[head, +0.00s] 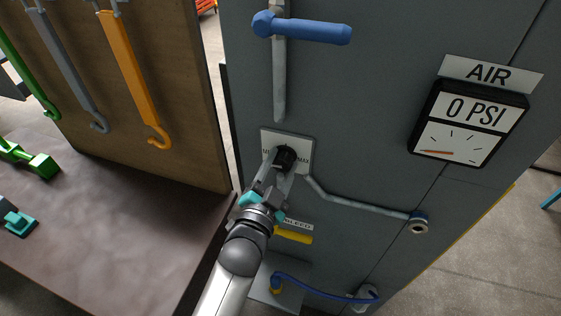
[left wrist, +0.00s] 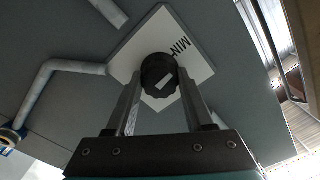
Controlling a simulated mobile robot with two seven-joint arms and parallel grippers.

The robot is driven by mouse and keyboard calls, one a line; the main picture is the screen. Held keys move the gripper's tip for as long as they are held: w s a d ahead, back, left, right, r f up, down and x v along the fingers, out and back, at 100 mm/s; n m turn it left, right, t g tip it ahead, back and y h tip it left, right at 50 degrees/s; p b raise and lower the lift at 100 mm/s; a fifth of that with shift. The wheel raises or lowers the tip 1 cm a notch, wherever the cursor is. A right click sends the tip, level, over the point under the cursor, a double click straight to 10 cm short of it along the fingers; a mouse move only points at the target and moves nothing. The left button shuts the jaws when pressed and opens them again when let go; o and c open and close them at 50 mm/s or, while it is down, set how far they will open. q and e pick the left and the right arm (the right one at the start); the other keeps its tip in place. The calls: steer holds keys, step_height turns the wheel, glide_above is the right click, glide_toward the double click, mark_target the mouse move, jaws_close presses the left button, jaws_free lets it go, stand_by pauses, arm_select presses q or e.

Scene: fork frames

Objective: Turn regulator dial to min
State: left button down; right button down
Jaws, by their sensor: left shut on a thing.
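The black regulator dial (head: 286,157) sits on a white plate (head: 301,145) with MIN and MAX lettering, on the grey cabinet. My left gripper (head: 279,171) comes in from below and is shut on the dial. In the left wrist view the dial (left wrist: 158,72) is between the two fingers, with a pale mark on its face. The MIN lettering (left wrist: 181,46) shows on the plate there; MAX is hidden. The air gauge (head: 468,122) reads 0 PSI, its red needle pointing left. My right gripper is not in view.
A blue lever handle (head: 302,28) is above the dial. A pipe (head: 360,202) runs right from the plate. A brown bench (head: 110,220) and a board with hanging hooks (head: 130,75) stand at left.

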arm_select(q)
steer(key=shift+n, duration=0.4)
steer(key=shift+c, duration=1.4)
jaws_free()
steer(key=b+v, duration=0.1)
steer(key=v, duration=1.4)
steer(key=shift+b, duration=0.4)
steer(key=shift+s, duration=0.1)
